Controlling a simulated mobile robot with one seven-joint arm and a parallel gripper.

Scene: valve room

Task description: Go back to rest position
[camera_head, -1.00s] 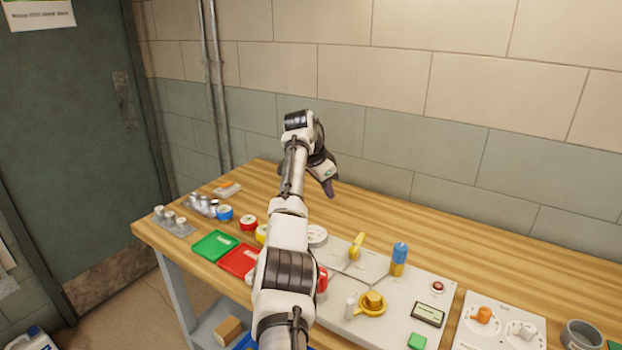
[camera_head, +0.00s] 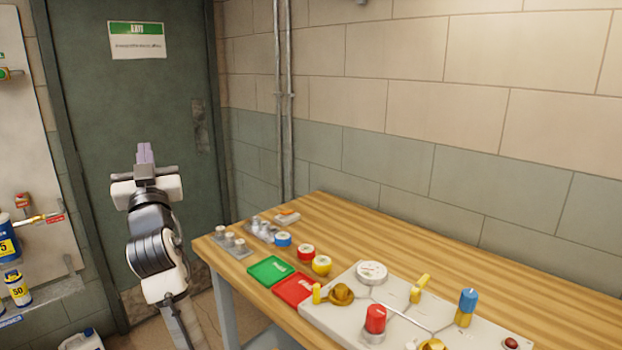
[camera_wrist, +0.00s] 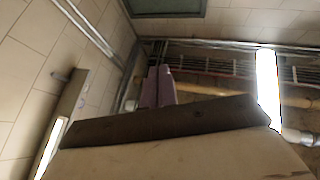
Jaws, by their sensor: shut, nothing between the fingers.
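My gripper (camera_head: 145,153) points upward in front of the green door, left of the workbench and clear of it. Its fingers are together with nothing between them. The wrist view shows the purplish fingers (camera_wrist: 158,88) pointing toward the ceiling pipes. My arm is folded upright at the lower left of the head view and touches nothing that I can see.
The wooden workbench (camera_head: 420,240) bears a grey valve panel (camera_head: 395,318), a green tray (camera_head: 270,270), a red tray (camera_head: 293,289) and several small coloured parts. A wall board (camera_head: 35,130) and labelled bottles (camera_head: 18,288) stand at the left. A jug (camera_head: 82,340) is on the floor.

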